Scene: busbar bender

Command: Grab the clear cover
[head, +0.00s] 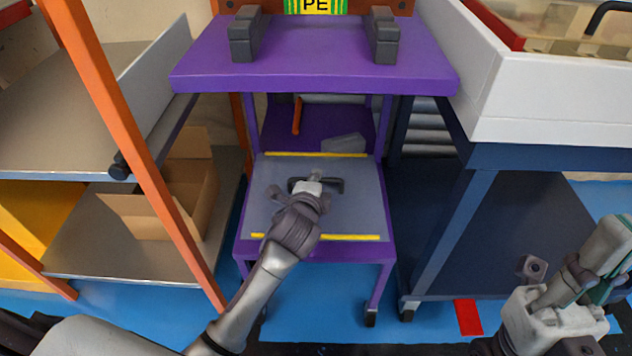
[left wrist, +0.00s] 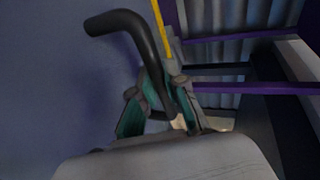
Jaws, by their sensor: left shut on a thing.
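The clear cover (head: 350,215) is a bluish-grey see-through panel with a yellow strip along its top and bottom edges. It sits on the front of the purple stand, below the upper shelf. A black bar handle (head: 337,186) is on its face. My left gripper (head: 313,182) is shut on this handle. In the left wrist view the teal-padded fingers (left wrist: 160,105) close around the black handle (left wrist: 130,28), and the cover's face (left wrist: 50,70) fills the left side. My right gripper (head: 605,250) is at the lower right, away from the cover; its fingertips are unclear.
The purple stand's upper shelf (head: 315,60) overhangs the cover. An orange post (head: 135,160) and a shelf with an open cardboard box (head: 165,205) stand left. A dark blue bench (head: 520,230) stands right. Blue floor (head: 315,310) is open in front.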

